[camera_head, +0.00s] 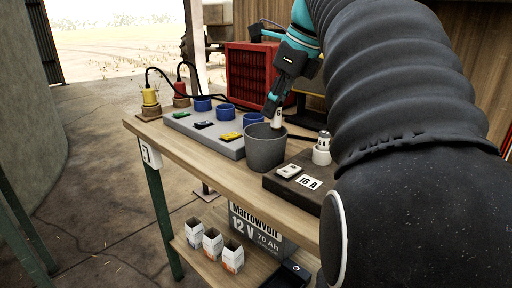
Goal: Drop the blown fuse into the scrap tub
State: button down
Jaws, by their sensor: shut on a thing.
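My gripper (275,104) points down and is shut on a small whitish fuse (277,118). The fuse hangs upright from the fingertips and overlaps the far rim of the grey scrap tub (265,157). Its lower end appears over the tub's mouth, but I cannot tell its exact height. The tub stands upright on the wooden bench, and its floor is hidden. To its right, a dark block (307,195) labelled 16 A bears a white base with a metallic-capped piece (322,148) and a small pale item (288,172).
A red grille unit (245,75) is behind. A battery (257,228) and small cartons (213,242) sit below.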

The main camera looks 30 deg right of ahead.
jog(key=shift+f+b, duration=0.95)
jog(key=shift+f, duration=0.1)
jog(key=shift+a, duration=0.1)
jog(key=c, duration=0.9)
grip_release()
jog(key=shift+c, duration=0.2)
jog(key=shift+r, duration=0.1)
jog(key=shift+r, duration=0.15)
jog(key=v, duration=0.7)
jog(key=shift+s, duration=0.1)
